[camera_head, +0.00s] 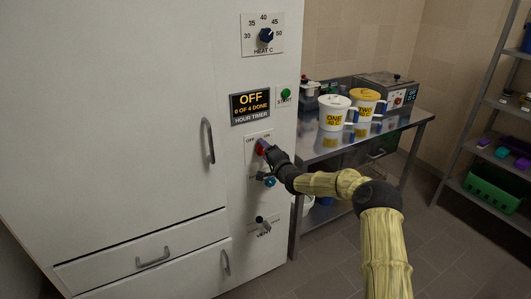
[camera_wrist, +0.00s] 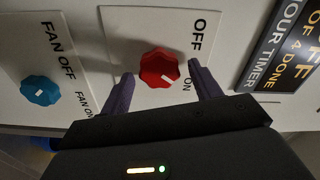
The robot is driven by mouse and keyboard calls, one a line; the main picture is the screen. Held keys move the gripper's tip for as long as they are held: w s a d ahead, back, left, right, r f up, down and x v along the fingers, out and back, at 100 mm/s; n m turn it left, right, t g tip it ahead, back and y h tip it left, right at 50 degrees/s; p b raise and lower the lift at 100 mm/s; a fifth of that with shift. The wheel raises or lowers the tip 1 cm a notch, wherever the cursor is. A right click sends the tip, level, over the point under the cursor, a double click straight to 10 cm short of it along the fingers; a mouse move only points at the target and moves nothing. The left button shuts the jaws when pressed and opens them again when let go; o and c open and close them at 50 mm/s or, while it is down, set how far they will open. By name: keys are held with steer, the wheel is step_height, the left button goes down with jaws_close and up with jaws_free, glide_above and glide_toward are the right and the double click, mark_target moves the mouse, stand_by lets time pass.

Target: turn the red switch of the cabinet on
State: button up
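The red switch (camera_wrist: 160,67) is a round knob on a white plate on the cabinet (camera_head: 130,120), with OFF and ON printed beside it. Its white mark points to the lower right in the wrist view, on the ON side. In the head view the red switch (camera_head: 262,147) is partly hidden by my gripper (camera_head: 266,151). In the wrist view my gripper (camera_wrist: 165,88) is open, with one finger on each side of the knob's near edge. Gaps show between the fingers and the knob; it is not gripped. The cabinet's dark display (camera_head: 250,106) reads OFF, 0 OF 4 DONE.
A blue fan knob (camera_wrist: 40,90) sits close by on the same panel, below the red switch in the head view. A VENT knob (camera_head: 260,220) is lower, and a heat knob (camera_head: 265,35) is above. A metal table (camera_head: 385,135) with two jugs stands right of the cabinet.

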steer(key=shift+s, duration=0.15)
steer(key=b+v, duration=0.1)
steer(key=v, duration=1.6)
steer(key=shift+s, duration=0.1)
